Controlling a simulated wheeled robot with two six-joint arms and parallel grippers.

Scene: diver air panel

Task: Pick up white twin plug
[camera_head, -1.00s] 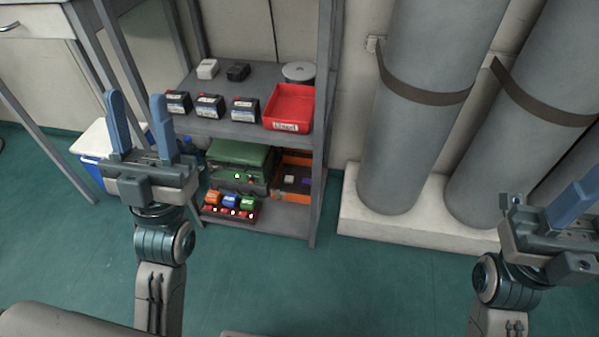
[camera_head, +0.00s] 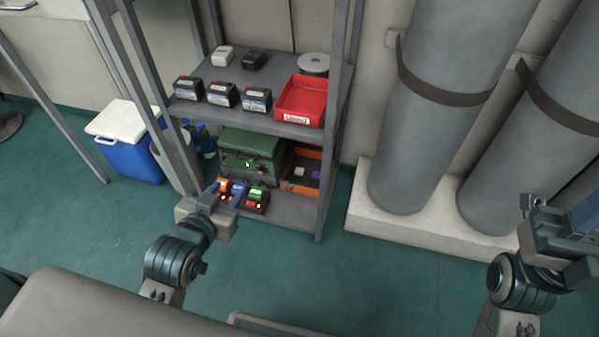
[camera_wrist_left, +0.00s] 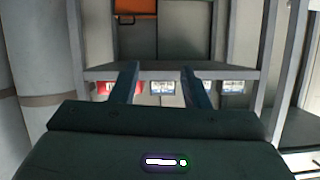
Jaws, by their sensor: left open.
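A small white block (camera_head: 222,56) stands at the back left of the upper shelf, beside a similar black one. A smaller white piece (camera_head: 299,171) lies in the orange crate on the lower shelf. I cannot tell which is the white twin plug. My left gripper (camera_head: 227,190) points at the shelf unit, in front of the lower shelf; its fingers hardly show there. In the left wrist view its two fingers (camera_wrist_left: 158,74) are apart with nothing between them. My right gripper (camera_head: 562,222) is at the right edge, apart from the shelves and partly cut off.
Labelled dark boxes (camera_head: 222,95) and a red bin (camera_head: 300,101) line the upper shelf's front. A green case (camera_head: 250,150), an orange crate (camera_head: 313,154) and coloured-top units (camera_head: 257,194) fill the lower shelf. Metal posts (camera_head: 338,120) frame it. Grey cylinders (camera_head: 408,150) stand right.

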